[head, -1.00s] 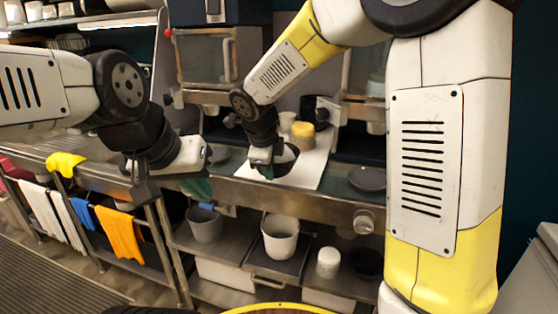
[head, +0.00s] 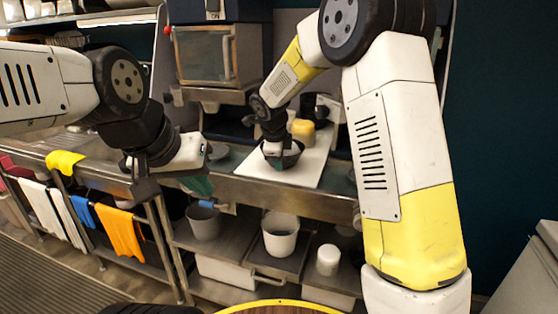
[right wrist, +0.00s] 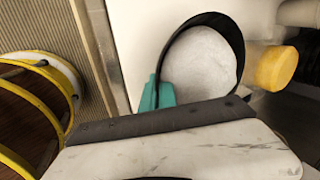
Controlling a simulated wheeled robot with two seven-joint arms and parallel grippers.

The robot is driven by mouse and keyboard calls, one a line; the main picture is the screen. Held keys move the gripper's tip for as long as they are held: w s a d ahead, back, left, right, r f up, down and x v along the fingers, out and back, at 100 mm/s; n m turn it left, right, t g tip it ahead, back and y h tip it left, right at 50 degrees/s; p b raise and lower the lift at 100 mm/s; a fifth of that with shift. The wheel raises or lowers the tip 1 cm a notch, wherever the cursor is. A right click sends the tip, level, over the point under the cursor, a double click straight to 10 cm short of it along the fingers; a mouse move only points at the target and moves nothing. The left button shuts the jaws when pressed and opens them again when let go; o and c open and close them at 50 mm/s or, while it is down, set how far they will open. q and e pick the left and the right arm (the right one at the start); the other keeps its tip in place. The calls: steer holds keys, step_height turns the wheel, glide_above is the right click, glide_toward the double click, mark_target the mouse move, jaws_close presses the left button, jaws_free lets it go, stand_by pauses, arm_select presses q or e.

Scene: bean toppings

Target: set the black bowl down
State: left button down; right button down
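The black bowl (head: 291,159) is at the white board (head: 310,166) on the steel counter, roughly upright. My right gripper (head: 272,150) is at its left side in the head view. In the right wrist view the bowl's dark rim (right wrist: 238,55) surrounds a pale grey round interior. The teal fingertips (right wrist: 158,94) show on both sides of the rim, pinching it. Whether the bowl's base touches the board cannot be told. My left gripper (head: 196,185), with teal fingertips, hangs at the counter's front edge, away from the bowl; its opening is unclear.
A yellow-topped container (head: 303,131) stands behind the bowl, and it also shows in the right wrist view (right wrist: 277,68). White buckets (head: 280,234) stand on the lower shelf. Coloured cloths (head: 122,236) hang on the rail at left. The board's front right part is bare.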

steer(key=shift+f, duration=0.1)
steer(key=c, duration=1.7)
jaws_free()
